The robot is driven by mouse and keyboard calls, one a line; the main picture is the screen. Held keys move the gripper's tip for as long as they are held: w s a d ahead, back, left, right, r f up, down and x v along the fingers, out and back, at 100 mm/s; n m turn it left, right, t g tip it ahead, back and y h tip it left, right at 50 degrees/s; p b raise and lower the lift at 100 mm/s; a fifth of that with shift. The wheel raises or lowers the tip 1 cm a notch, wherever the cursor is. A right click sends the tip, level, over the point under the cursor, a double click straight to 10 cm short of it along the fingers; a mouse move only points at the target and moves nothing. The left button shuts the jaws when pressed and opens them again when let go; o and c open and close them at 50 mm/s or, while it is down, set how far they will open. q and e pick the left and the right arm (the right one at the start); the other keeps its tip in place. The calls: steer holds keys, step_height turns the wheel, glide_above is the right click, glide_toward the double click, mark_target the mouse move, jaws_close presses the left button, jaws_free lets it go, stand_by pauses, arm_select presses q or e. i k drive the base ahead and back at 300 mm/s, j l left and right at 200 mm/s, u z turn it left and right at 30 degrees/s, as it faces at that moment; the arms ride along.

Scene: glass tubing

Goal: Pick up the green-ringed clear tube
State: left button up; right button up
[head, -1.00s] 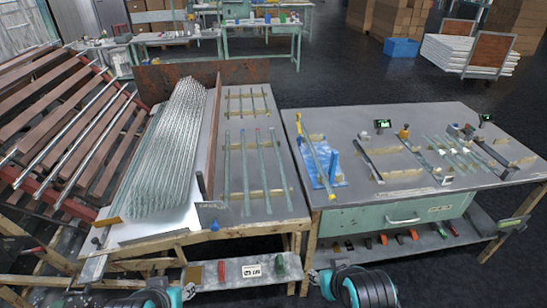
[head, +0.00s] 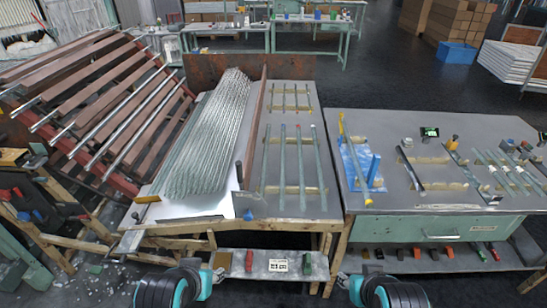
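Several long clear tubes lie apart, side by side, on the right part of the left table (head: 327,207). The tube farthest right in that row (head: 319,168) has a greenish tint. Small coloured marks show at some far ends, one of them red (head: 283,128). I cannot tell which tube has the green ring. A dense bundle of clear tubes (head: 205,140) lies to the left on the same table. Only black and teal parts of my arms show at the bottom edge.
A rusty upright divider (head: 253,130) separates the bundle from the loose tubes. The right table (head: 400,200) carries a blue stand (head: 375,170), yellow supports and more short tubes. A slanted rack of bars (head: 100,105) stands at left. Low shelves run under both tables.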

mark_target(263, 173)
steer(key=i+l+z, duration=0.25)
steer(key=i, duration=0.15)
steer(key=i+z, duration=0.25)
steer(key=i, duration=0.15)
steer(key=i+j, duration=0.4)
